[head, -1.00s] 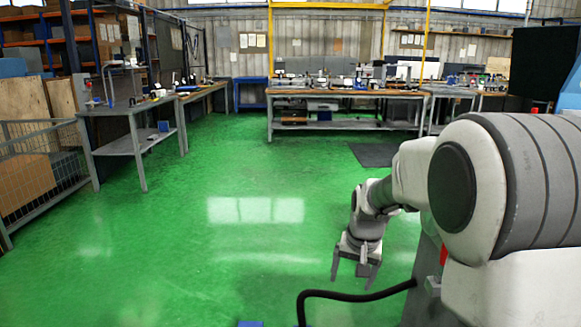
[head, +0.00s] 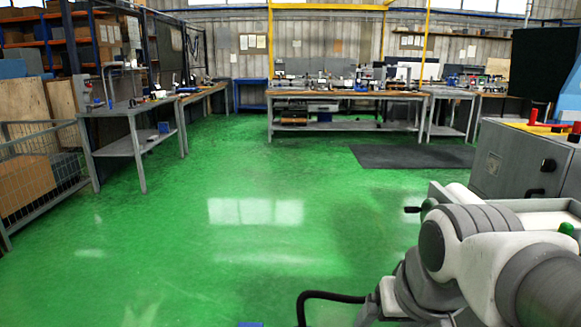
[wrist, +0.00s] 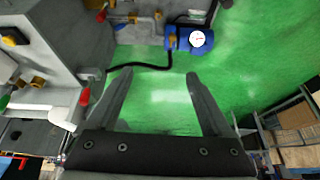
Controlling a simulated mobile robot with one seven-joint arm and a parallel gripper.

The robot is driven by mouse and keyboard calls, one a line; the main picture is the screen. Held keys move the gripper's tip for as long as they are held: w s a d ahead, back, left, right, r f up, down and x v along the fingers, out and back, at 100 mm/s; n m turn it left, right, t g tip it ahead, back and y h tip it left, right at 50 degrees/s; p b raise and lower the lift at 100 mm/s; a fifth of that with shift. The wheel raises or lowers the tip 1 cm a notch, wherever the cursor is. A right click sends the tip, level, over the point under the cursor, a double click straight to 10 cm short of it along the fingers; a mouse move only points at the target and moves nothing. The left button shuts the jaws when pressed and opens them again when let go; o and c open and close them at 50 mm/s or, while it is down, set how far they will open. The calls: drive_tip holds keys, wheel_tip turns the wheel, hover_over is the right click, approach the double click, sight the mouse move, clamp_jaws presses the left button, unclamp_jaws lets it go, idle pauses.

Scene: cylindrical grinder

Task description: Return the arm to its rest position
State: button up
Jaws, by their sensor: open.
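In the wrist view my gripper (wrist: 152,100) has its two grey fingers spread wide apart, with nothing between them. Green floor and part of a black hose show beyond the fingers. In the head view my arm is folded low at the bottom right, in front of the grey machine; my gripper's fingers are not visible there.
The grey machine (head: 520,160) stands at the right, and its side shows in the wrist view. A black hose (head: 330,295) rises near the arm. A blue unit with a round gauge (wrist: 197,39) is close by. A wire cage (head: 45,180) stands left; the middle floor is clear.

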drive_tip(key=s+r+p, duration=0.2)
drive_tip(key=r+p, duration=0.8)
drive_tip(key=p, duration=0.1)
drive_tip(key=s+r+p, duration=0.2)
drive_tip(key=r+p, duration=0.9)
drive_tip(key=shift+s+r+n, duration=0.15)
drive_tip(key=shift+r+n, duration=0.15)
drive_tip(key=shift+d, duration=0.1)
drive_tip(key=c, duration=0.5)
drive_tip(key=shift+s, duration=0.1)
drive_tip(key=shift+c, duration=0.3)
